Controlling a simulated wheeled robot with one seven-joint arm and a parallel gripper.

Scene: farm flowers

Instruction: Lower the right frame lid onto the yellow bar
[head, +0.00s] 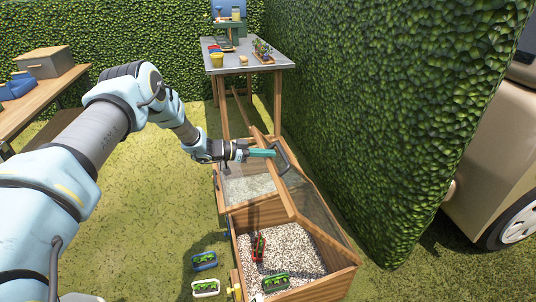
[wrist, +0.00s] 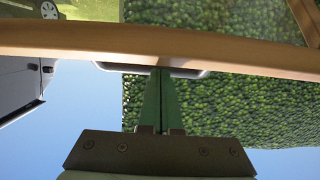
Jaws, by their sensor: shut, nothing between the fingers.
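The wooden cold frame (head: 338,283) stands on the grass. Its right lid, a wooden rail (head: 276,182) with a see-through pane (head: 322,220), is raised at a slant above the gravel bed. A dark handle (head: 286,158) sits on the rail; it also shows as a grey bar in the wrist view (wrist: 110,67). My gripper (head: 274,153) is shut with teal fingers at the handle and rail. In the wrist view the fingertips (wrist: 161,70) meet the handle below the rail (wrist: 70,40); contact is unclear. A small yellow part (head: 237,292) shows at the frame's lower left wall; whether it is the bar is unclear.
Plant trays (head: 258,248) (head: 276,282) sit in the gravel; two more (head: 204,260) (head: 205,287) lie on the grass at left. A hedge (head: 400,130) stands close at right. A potting table (head: 250,67) stands behind. Grass to the left is open.

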